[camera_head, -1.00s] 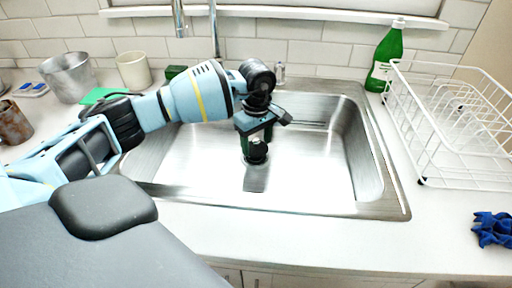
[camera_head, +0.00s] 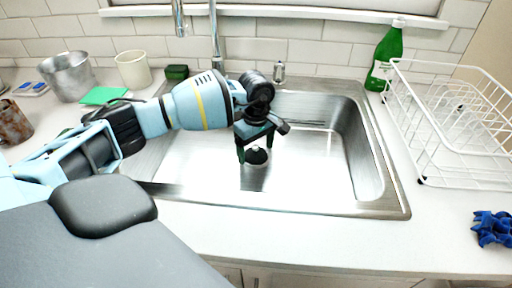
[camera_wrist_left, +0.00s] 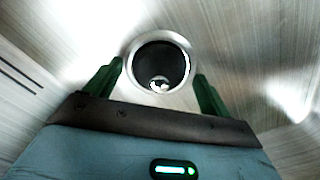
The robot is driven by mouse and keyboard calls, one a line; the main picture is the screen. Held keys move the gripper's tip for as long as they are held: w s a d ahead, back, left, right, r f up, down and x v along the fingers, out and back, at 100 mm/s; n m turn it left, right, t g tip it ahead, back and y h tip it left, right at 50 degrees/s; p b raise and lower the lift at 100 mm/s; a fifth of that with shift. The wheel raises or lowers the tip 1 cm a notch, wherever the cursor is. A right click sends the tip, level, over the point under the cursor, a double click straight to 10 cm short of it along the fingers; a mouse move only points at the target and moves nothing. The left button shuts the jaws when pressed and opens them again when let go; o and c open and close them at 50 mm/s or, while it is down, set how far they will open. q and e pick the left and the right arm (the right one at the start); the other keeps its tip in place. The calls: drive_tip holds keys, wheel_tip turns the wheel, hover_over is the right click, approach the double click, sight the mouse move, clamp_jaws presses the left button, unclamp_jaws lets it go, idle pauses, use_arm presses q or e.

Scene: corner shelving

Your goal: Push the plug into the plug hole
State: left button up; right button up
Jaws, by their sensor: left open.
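The sink plug (camera_head: 257,155) is a small dark dome near the middle of the steel sink floor. In the left wrist view, a dark round shape (camera_wrist_left: 160,54) with a shiny spot sits inside a bright metal ring. I take this to be the plug at the plug hole (camera_wrist_left: 187,48). I cannot tell how deep it sits. My left gripper (camera_head: 255,154) is over it, pointing down. Its green fingers are open and spread on either side, and they also show in the left wrist view (camera_wrist_left: 158,72). My right gripper is not in view.
The steel sink (camera_head: 345,196) surrounds the gripper, and the tap (camera_head: 215,40) stands behind. A white dish rack (camera_head: 450,183) and green bottle (camera_head: 386,55) are on the right. A metal pot (camera_head: 68,78) and white cup (camera_head: 133,70) stand at the left. The right part of the sink is clear.

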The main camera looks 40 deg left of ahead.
sight(256, 147)
use_arm(q)
drive_tip(key=shift+r, duration=3.9)
